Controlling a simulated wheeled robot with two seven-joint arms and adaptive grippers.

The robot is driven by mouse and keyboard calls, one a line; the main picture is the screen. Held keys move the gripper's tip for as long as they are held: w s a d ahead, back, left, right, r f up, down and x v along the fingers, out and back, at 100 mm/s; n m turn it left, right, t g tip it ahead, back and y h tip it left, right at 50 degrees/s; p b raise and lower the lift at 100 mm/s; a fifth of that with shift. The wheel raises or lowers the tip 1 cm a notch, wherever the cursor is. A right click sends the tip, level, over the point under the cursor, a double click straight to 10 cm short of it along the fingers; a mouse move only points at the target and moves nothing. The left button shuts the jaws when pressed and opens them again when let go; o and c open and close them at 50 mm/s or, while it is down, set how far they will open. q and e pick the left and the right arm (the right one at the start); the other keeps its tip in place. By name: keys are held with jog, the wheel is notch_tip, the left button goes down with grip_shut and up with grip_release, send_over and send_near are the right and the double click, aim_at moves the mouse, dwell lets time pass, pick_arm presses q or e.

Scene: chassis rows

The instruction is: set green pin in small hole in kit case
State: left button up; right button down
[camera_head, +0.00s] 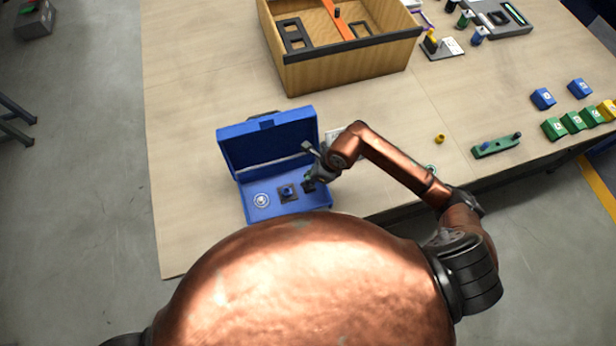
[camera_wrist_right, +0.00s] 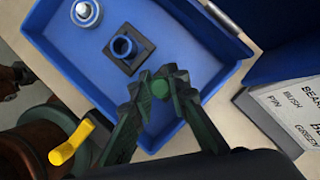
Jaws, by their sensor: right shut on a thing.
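The blue kit case (camera_head: 272,207) stands open on the table with its lid tilted up at the back. Its blue floor (camera_wrist_right: 190,45) fills much of the right wrist view. My right gripper (camera_head: 309,180) is inside or just above the right part of the case. In the right wrist view its fingers (camera_wrist_right: 160,90) are closed around the green pin (camera_wrist_right: 158,88), of which only the round green end shows. The small hole is not visible; the fingers cover the floor there. I cannot tell whether the pin touches the floor. My left gripper is not in view.
In the case, a blue bushing (camera_wrist_right: 123,46) sits on a dark square base, beside a silver round bearing (camera_wrist_right: 86,12). A printed card (camera_wrist_right: 275,110) lies by the case. A wooden bin (camera_head: 345,65) stands behind. A green block (camera_head: 495,147) and yellow piece (camera_head: 440,139) lie right.

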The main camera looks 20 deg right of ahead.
jog(key=shift+f+b, duration=0.45)
jog(key=shift+f, duration=0.25)
jog(key=c, duration=1.8)
grip_release()
jog(key=shift+o, duration=0.2)
jog(key=v, duration=1.2)
